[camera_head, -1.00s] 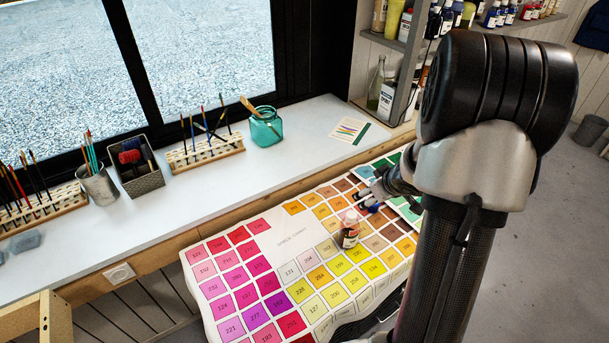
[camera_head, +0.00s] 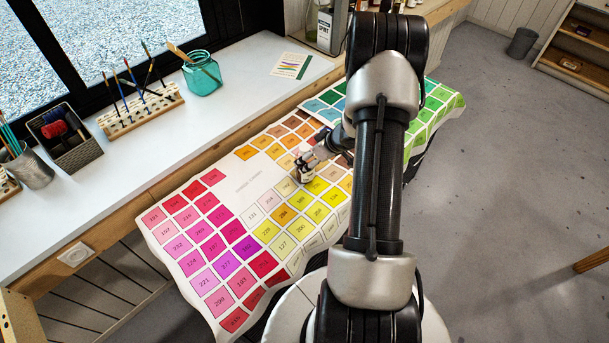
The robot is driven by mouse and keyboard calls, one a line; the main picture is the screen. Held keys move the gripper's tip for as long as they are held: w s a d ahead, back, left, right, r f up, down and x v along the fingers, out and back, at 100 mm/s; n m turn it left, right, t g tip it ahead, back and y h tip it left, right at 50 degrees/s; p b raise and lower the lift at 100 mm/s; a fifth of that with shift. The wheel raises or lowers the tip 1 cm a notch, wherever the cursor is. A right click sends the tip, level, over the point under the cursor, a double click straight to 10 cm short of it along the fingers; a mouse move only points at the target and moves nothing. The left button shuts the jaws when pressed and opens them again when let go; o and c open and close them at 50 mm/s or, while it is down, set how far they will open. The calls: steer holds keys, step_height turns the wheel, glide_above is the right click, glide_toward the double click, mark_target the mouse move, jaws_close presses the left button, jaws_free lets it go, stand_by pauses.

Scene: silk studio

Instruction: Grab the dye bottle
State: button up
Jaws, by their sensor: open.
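The dye bottle (camera_head: 304,176) stands upright on the colour chart cloth (camera_head: 250,190), beside the yellow and orange squares. It is small, with a pale cap and a dark body. My gripper (camera_head: 308,162) is open at the bottle, its fingers overlapping the bottle's upper part in the picture. The fingers are small here, and I cannot tell whether they touch it. My arm covers part of the chart to the right.
A white counter (camera_head: 225,120) runs along the window. On it are a teal jar (camera_head: 202,74), a brush rack (camera_head: 140,112), a dark basket (camera_head: 70,140) and a card (camera_head: 289,65). A labelled container (camera_head: 325,28) stands at the back. Grey floor is open at right.

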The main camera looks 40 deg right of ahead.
steer(key=b+x, duration=0.3)
steer(key=x, duration=0.2)
steer(key=shift+w+a+f, duration=0.15)
steer(key=shift+w+f, duration=0.1)
steer(key=shift+w, duration=0.1)
steer(key=shift+r, duration=0.1)
steer(key=shift+c, duration=0.5)
steer(key=c, duration=1.5)
